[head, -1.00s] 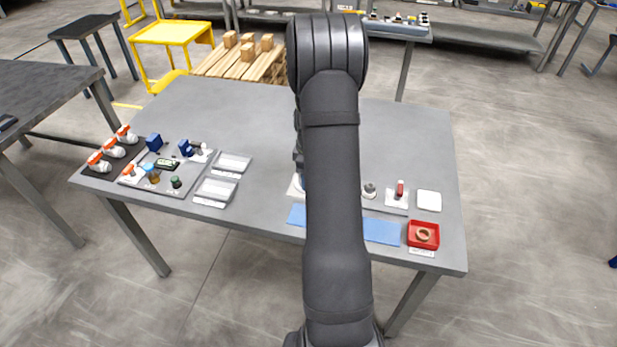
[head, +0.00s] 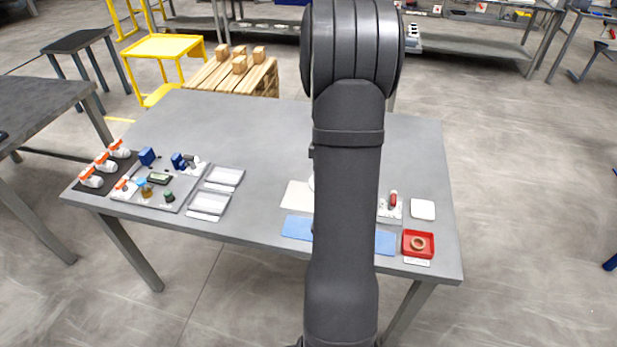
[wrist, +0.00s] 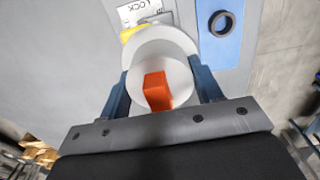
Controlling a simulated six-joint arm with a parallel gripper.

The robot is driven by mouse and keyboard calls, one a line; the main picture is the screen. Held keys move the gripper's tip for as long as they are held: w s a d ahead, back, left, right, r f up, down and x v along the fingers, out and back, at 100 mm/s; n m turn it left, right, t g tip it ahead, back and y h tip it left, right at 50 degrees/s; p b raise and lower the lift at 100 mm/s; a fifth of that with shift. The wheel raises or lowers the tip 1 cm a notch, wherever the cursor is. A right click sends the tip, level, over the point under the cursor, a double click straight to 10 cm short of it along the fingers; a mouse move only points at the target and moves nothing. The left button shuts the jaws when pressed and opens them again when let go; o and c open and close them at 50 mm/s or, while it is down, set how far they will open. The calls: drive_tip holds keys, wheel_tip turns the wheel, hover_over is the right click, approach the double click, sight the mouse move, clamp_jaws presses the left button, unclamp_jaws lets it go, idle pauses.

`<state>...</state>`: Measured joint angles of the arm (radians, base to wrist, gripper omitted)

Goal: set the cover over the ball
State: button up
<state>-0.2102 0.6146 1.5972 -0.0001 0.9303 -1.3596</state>
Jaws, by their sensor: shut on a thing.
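In the wrist view, my gripper (wrist: 160,88) is shut on a white round piece (wrist: 184,88) with an orange block (wrist: 157,91) in its middle; this looks like the cover. A second pale rounded shape (wrist: 160,40) shows just beyond it, partly overlapped. I cannot tell whether the two touch. No ball can be made out; it may be hidden under or behind the white piece. In the head view my own arm hides the gripper and what it holds.
A blue mat (wrist: 232,45) with a dark ring (wrist: 221,23) and a "LOCK" label (wrist: 140,11) lie near the gripper. In the head view, a red tray (head: 431,244) holding a ring and a white square (head: 423,210) are to the right. Two pale trays (head: 208,203) are to the left.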

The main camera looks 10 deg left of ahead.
drive_tip(key=w+d+r, duration=0.2)
drive_tip(key=d+r, duration=0.1)
drive_tip(key=d, duration=0.9)
drive_tip(key=shift+s+a+f, duration=0.1)
drive_tip(key=shift+f, duration=2.45)
drive_tip(key=shift+s+f, duration=0.1)
drive_tip(key=shift+f, duration=2.4)
drive_tip(key=shift+f, duration=0.35)
drive_tip(key=o, duration=1.1)
drive_tip(key=shift+r, duration=0.1)
drive_tip(key=shift+r, duration=3.7)
drive_tip(key=shift+f, duration=0.1)
